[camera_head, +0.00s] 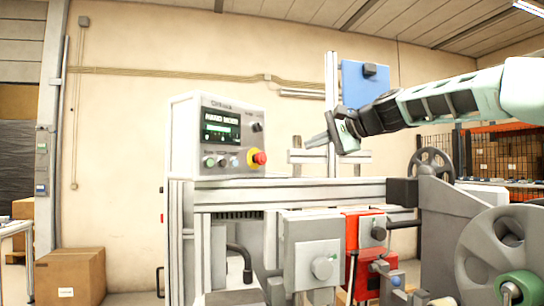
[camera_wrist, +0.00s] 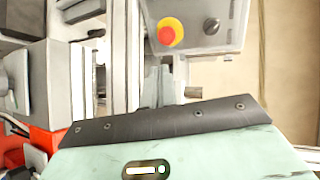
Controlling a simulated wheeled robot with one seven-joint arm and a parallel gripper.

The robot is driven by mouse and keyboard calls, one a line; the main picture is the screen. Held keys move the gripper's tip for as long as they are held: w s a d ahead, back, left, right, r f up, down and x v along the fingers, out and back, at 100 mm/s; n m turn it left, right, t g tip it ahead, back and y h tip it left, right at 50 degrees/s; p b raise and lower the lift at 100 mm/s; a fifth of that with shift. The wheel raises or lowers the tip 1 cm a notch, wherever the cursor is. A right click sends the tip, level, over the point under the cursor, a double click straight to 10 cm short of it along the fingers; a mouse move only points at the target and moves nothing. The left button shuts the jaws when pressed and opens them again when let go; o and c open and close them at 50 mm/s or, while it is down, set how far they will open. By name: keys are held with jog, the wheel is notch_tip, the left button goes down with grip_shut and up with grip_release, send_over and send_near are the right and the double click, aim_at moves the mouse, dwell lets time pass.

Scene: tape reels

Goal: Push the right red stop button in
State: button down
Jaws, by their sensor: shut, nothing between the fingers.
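A red stop button (camera_head: 260,158) with a yellow collar sits at the lower right of the grey control box (camera_head: 185,135) in the head view. It also shows in the wrist view as a red stop button (camera_wrist: 166,35) near the top centre. It is the only red stop button that I can clearly make out. My gripper (camera_head: 309,142) is shut and empty. It points left, to the right of the button and a little higher in the head view, apart from it in the picture. The exact depth between them is hard to tell.
The control box stands on a metal frame (camera_head: 290,194). An upright post (camera_head: 331,90) with a blue panel (camera_head: 365,84) stands behind my gripper. Grey and red machine blocks (camera_head: 365,230) sit below, and a large reel (camera_head: 500,250) is at the right.

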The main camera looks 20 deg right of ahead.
jog(key=p, duration=0.8)
send_near(264, 159)
jog(key=x, duration=0.5)
jog(key=shift+w+a, duration=0.15)
jog(key=shift+a, duration=0.05)
jog(key=shift+w+a+f, duration=0.2)
jog(key=shift+w+a, duration=0.05)
jog(key=shift+w, duration=0.2)
